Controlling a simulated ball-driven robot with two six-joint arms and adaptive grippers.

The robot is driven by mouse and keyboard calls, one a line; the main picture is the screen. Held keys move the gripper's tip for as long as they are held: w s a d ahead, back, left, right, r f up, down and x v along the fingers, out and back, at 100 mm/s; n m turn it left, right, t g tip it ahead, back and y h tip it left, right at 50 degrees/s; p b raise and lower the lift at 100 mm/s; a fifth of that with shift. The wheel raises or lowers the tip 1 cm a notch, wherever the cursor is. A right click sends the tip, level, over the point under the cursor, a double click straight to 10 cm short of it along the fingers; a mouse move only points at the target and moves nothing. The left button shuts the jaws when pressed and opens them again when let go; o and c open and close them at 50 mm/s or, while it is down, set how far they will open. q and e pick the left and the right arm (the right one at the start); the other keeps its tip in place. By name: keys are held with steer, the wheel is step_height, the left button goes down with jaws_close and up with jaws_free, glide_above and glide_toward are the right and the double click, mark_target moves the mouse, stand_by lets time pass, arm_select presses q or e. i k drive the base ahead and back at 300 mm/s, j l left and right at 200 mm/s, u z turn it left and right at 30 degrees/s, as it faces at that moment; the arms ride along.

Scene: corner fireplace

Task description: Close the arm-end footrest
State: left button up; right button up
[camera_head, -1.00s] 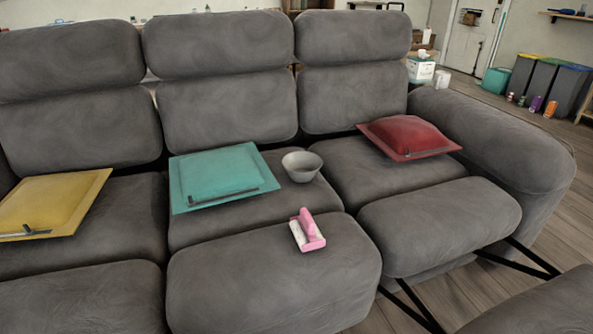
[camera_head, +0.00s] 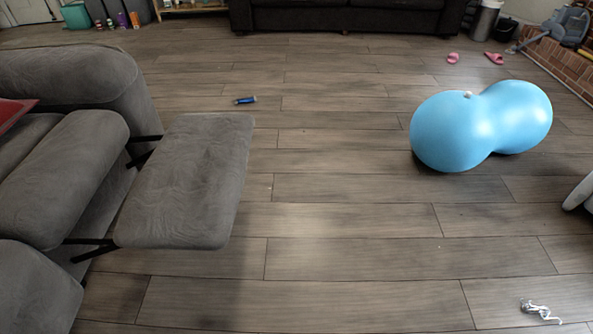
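The arm-end footrest (camera_head: 190,185) is a grey padded panel at the left of the head view. It stands extended out from the grey recliner sofa (camera_head: 65,85), held off the seat front by black metal struts (camera_head: 92,247). There is a gap between the panel and the seat cushion (camera_head: 62,178). The sofa's rounded armrest lies behind it. Neither of my grippers is in the view.
A blue peanut-shaped ball (camera_head: 480,125) rests on the floor at the right. A small blue cylinder (camera_head: 245,100) lies behind the footrest. Pink slippers (camera_head: 493,58) and a dark sofa (camera_head: 345,16) are at the back. The wooden floor right of the footrest is clear.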

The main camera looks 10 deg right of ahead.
mark_target(187, 195)
steer(key=i+l, duration=0.3)
steer(key=i+l+u, duration=0.1)
steer(key=i+l, duration=0.25)
steer(key=l, duration=0.2)
steer(key=i+l, duration=0.3)
steer(key=l, duration=0.15)
